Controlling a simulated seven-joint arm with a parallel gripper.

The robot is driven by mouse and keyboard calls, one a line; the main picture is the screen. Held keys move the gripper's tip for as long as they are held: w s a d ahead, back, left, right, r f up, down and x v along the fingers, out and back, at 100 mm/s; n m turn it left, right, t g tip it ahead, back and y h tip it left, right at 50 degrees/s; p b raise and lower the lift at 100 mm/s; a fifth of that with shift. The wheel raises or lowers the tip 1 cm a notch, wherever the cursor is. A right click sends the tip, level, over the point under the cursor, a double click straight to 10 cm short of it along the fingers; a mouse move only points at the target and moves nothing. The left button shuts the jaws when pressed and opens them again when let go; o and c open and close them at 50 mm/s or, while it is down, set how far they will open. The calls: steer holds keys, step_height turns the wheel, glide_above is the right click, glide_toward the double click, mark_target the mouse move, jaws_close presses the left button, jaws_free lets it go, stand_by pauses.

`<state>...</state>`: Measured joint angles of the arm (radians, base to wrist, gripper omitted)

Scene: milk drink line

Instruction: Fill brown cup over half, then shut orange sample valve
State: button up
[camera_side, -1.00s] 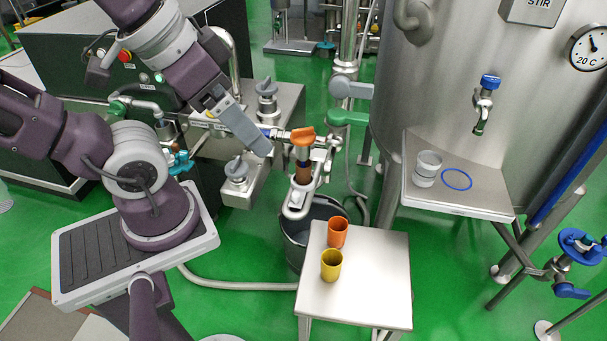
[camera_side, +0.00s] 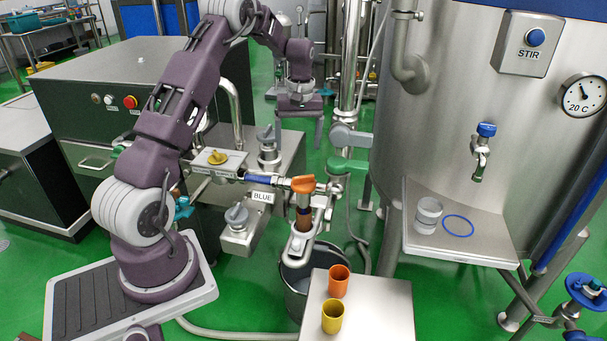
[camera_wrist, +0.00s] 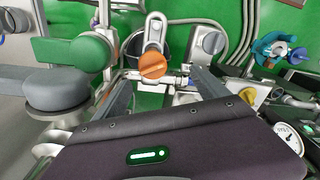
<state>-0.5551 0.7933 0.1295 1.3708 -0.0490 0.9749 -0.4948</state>
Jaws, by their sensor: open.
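The orange sample valve handle (camera_side: 303,184) sits on a horizontal pipe left of the big tank; it also shows in the wrist view (camera_wrist: 153,66). Directly below it is a brown cylinder (camera_side: 303,221) above a metal holder (camera_side: 298,246); I cannot tell whether this is the brown cup, nor any fill level. My gripper (camera_side: 298,143) is open and empty, fingers down, in the air behind and above the valve. In the wrist view its fingers flank the view of the orange handle without touching it.
An orange cup (camera_side: 338,282) and a yellow cup (camera_side: 332,318) stand on a small steel table (camera_side: 385,305). A bucket (camera_side: 296,292) is under the valve. A clear cup (camera_side: 428,214) stands on the tank shelf.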

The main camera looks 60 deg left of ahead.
steer(key=n, duration=0.2)
glide_above(304, 177)
steer(key=shift+h, duration=0.3)
steer(key=f, duration=0.6)
steer(key=shift+a+f, duration=0.2)
steer(key=shift+f, duration=0.05)
step_height(304, 177, down, 6)
steer(key=shift+f, duration=0.15)
steer(key=shift+c, duration=0.2)
steer(key=c, duration=1.3)
steer(key=shift+m, duration=0.3)
steer(key=shift+c, duration=0.2)
steer(key=shift+m, duration=2.8)
